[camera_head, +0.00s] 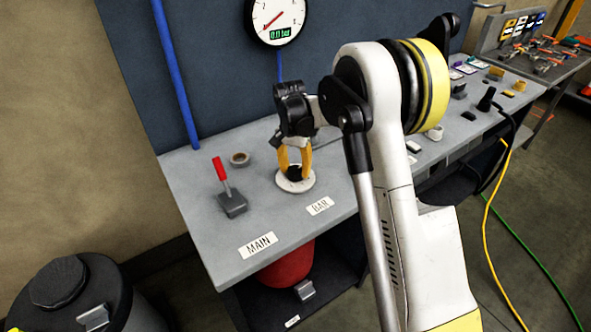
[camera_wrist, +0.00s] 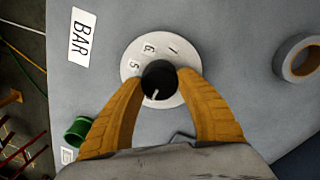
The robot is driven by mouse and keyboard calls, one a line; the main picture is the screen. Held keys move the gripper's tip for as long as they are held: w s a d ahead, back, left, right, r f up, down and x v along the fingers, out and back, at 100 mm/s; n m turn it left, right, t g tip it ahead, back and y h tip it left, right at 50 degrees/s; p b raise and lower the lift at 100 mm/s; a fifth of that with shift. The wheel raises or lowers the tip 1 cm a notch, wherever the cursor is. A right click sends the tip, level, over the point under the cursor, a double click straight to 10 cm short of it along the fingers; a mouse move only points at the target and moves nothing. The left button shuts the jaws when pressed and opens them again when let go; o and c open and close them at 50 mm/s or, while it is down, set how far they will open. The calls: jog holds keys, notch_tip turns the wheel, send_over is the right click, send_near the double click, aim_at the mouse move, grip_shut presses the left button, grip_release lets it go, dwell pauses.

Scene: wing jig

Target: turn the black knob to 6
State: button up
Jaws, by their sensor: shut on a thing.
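The black knob (camera_wrist: 158,76) sits at the middle of a round white dial plate (camera_wrist: 165,98) on the grey bench. Labels reading 5 and 6 show on the plate at upper left in the wrist view, with another mark beside them. A white line on the knob lies towards its lower edge, away from the 6. My gripper (camera_wrist: 160,82) has its two yellow fingers closed on the knob from both sides. In the head view my gripper (camera_head: 294,166) points down onto the dial plate (camera_head: 297,186); the fingers partly hide the knob (camera_head: 294,173).
A gauge (camera_head: 277,18) with a small green readout hangs behind. A red-handled lever (camera_head: 222,176) and a tape-like ring (camera_head: 239,159) stand left of the knob. BAR (camera_head: 320,206) and MAIN (camera_head: 258,245) labels lie in front. Several small items stand farther right.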

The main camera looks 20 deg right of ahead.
aim_at(292, 170)
jog(key=n, duration=0.4)
jog(key=shift+a+n, duration=0.1)
jog(key=shift+n, duration=2.1)
jog(key=o, duration=1.2)
notch_tip(292, 170, up, 12)
jog(key=shift+a, duration=0.4)
